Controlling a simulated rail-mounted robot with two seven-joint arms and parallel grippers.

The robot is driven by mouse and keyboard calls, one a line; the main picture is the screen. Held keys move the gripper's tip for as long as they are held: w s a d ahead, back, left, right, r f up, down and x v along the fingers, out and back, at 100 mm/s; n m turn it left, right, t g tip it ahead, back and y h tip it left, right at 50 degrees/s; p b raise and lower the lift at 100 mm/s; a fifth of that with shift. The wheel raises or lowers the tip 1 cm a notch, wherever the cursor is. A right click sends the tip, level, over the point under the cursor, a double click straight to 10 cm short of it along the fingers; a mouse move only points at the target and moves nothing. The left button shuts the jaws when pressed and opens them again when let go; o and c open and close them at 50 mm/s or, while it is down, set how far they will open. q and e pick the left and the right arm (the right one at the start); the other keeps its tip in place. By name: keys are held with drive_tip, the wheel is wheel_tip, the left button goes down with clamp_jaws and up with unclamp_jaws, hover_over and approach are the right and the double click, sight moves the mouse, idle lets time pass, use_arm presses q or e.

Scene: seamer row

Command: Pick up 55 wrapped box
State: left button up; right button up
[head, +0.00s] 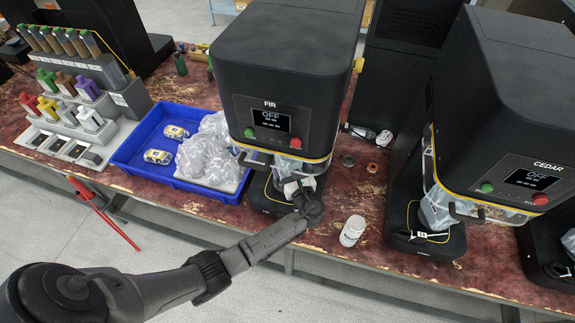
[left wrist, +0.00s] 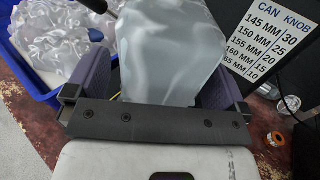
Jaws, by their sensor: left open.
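My left gripper (head: 303,190) reaches in at the open front of the machine marked FIR (head: 285,75), low above its base. In the left wrist view the open gripper (left wrist: 153,78) has purple-padded fingers on both sides of a pale, translucent wrapped block (left wrist: 170,50). I cannot tell whether the pads touch it. In the head view the block is mostly hidden by the guard and gripper, and no number is readable on it. Two small wrapped packs with yellow labels, a far one (head: 176,132) and a near one (head: 157,156), lie in a blue tray (head: 214,196). My right gripper is not in view.
Crumpled clear wrap (head: 208,150) fills the tray's right side. A white can (head: 352,230) stands right of the gripper on the red bench. The machine marked CEDAR (head: 510,110) stands farther right. A bottle rack (head: 75,85) stands left. A can-and-knob chart (left wrist: 270,40) shows in the wrist view.

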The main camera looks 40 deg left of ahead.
use_arm(q)
drive_tip(key=shift+w+a, duration=0.35)
drive_tip(key=shift+a, duration=0.3)
drive_tip(key=c, duration=1)
drive_tip(key=shift+c, duration=0.8)
drive_tip(key=shift+r, duration=0.15)
